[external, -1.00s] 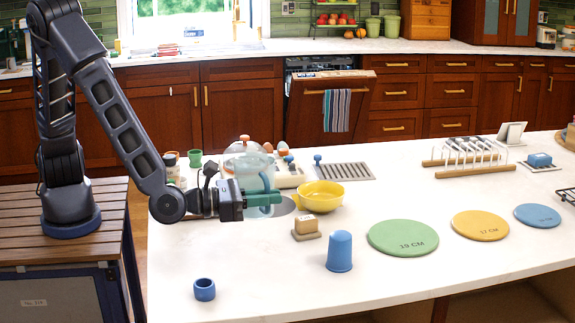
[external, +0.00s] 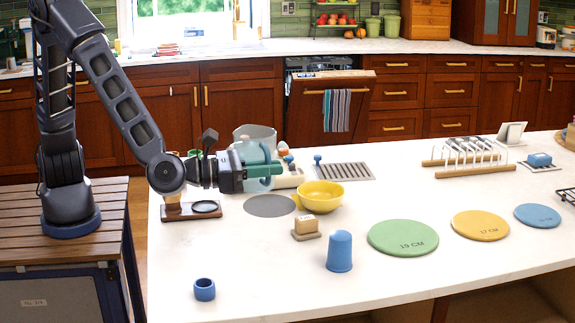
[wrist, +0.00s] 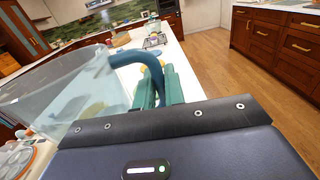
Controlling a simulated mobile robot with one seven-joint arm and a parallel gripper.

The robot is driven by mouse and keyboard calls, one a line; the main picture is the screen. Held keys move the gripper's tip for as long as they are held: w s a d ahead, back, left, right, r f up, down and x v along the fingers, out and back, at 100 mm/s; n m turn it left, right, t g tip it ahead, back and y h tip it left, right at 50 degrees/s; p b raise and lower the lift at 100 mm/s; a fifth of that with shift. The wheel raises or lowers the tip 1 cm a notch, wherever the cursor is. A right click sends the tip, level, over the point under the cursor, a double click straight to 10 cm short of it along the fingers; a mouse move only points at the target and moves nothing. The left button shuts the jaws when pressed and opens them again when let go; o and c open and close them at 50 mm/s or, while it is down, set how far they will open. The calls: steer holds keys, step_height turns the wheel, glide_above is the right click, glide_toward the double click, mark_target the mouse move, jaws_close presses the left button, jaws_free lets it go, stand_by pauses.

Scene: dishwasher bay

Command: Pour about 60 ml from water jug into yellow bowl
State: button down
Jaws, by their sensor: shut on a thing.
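The water jug (external: 250,148) is clear, with pale blue water in its lower part and a blue handle. My gripper (external: 265,170) is shut on the jug's handle and holds the jug above the counter, looking about upright. In the wrist view the jug (wrist: 65,95) fills the left side, and the green fingers (wrist: 160,88) close around its blue handle (wrist: 147,62). The yellow bowl (external: 321,196) sits on the counter to the right of the jug, apart from it. The inside of the bowl shows no clear contents.
A grey disc (external: 270,206) lies bare below the jug. A small wooden block on a stand (external: 317,228) and a blue cup (external: 339,251) stand in front of the bowl. A green disc (external: 402,238) lies to the right. A metal grate (external: 343,171) is behind the bowl.

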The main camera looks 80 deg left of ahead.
steer(key=w+a+f+n+y, duration=0.1)
steer(key=w+a+f, duration=0.2)
steer(key=w, duration=0.7)
steer(key=w+a+f+n+y, duration=0.1)
steer(key=w+f, duration=0.4)
steer(key=w, duration=0.5)
steer(key=w+a+f+y, duration=0.2)
steer(key=w+a+f, duration=0.2)
steer(key=w, duration=0.6)
steer(key=shift+w+a+f+n+y, duration=0.15)
steer(key=shift+w+a+n+y, duration=0.2)
steer(key=shift+a, duration=0.65)
steer(key=shift+f, duration=0.1)
steer(key=s+a+r+n+y, duration=0.2)
steer(key=a+n, duration=0.6)
steer(key=n, duration=0.4)
steer(key=shift+s+a+r+t, duration=0.2)
steer(key=shift+s+r+t, duration=0.2)
steer(key=shift+s+r, duration=0.4)
steer(key=shift+s+a+r+n+y, duration=0.3)
steer(key=shift+a+r+n, duration=0.1)
steer(key=shift+n, duration=0.45)
